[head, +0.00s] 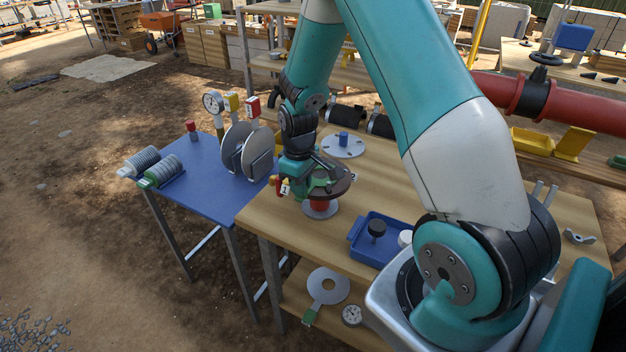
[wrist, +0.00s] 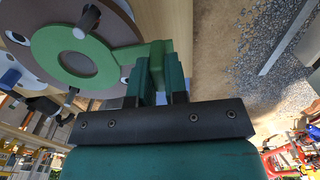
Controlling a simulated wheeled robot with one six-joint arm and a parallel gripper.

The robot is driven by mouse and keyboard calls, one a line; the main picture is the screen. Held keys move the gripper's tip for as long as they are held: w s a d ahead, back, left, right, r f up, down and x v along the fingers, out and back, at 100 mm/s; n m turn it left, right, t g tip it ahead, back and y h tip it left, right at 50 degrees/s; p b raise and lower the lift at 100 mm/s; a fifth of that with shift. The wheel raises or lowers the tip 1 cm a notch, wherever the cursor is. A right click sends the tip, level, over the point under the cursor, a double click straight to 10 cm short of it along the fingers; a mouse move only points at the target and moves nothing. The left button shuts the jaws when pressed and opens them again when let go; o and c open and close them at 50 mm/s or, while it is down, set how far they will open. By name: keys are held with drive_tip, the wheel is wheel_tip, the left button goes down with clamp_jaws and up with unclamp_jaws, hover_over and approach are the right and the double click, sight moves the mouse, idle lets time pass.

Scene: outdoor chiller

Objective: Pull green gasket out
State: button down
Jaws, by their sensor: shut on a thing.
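The green gasket (wrist: 108,62) is a flat ring with a tab, seen close in the wrist view. It lies against a brown round flange (wrist: 121,22), with a grey disc inside the ring and dark studs around it. My gripper (wrist: 157,68) is shut on the gasket's tab at the flange's edge. In the head view my gripper (head: 292,188) is at the left side of the brown flange (head: 338,181), above the wooden bench. Only a little green shows there, and my wrist partly hides the gasket.
A blue tray (head: 365,255) with a black knob stands in front on the wooden bench (head: 270,222). A blue table (head: 205,195) at left holds discs and gauges. A red pipe (head: 580,113) runs behind.

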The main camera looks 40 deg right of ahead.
drive_tip(key=shift+r+p, duration=0.55)
drive_tip(key=shift+r, duration=0.1)
drive_tip(key=shift+r+p, duration=1.15)
drive_tip(key=shift+r, duration=0.3)
drive_tip(key=c, duration=1.7)
unclamp_jaws()
drive_tip(key=shift+c, duration=0.2)
clamp_jaws()
